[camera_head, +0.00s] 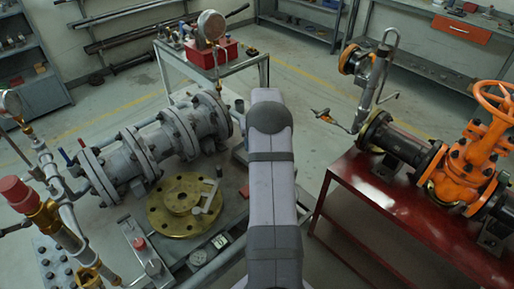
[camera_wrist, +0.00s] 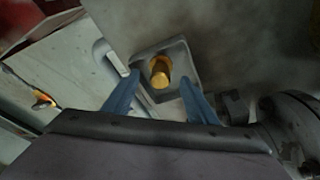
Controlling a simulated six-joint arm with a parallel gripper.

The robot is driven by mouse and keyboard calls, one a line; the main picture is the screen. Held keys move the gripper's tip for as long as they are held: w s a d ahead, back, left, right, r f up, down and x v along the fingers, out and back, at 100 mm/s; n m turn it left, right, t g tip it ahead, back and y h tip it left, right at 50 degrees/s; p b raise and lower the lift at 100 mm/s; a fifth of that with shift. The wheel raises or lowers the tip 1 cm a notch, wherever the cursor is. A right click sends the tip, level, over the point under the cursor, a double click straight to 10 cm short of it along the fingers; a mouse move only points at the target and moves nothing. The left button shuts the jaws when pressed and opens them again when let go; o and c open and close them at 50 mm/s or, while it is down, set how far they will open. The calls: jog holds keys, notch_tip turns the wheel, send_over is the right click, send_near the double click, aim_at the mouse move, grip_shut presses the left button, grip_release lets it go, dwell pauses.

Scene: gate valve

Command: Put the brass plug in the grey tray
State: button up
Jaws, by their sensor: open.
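The brass plug (camera_wrist: 160,72), a short gold cylinder, shows near the middle of the wrist view. It appears within the outline of a small square grey tray (camera_wrist: 179,55); I cannot tell for sure whether it rests on the tray's floor. My gripper (camera_wrist: 160,78) is open, with one blue finger on each side of the plug and a visible gap on both sides. In the head view my arm hides the gripper, and I cannot make out the plug or the tray there.
A grey bench holds a flanged grey pipe (camera_head: 150,147) and a round brass flange (camera_head: 184,207), left of my arm. A red bench (camera_head: 400,210) with an orange valve (camera_head: 468,160) stands right. In the wrist view, a dark flanged part (camera_wrist: 290,125) sits close right of the fingers.

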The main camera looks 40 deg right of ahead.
jog(key=b+v, duration=0.1)
jog(key=v, duration=0.8)
jog(key=shift+r+b, duration=0.15)
jog(key=shift+b, duration=0.2)
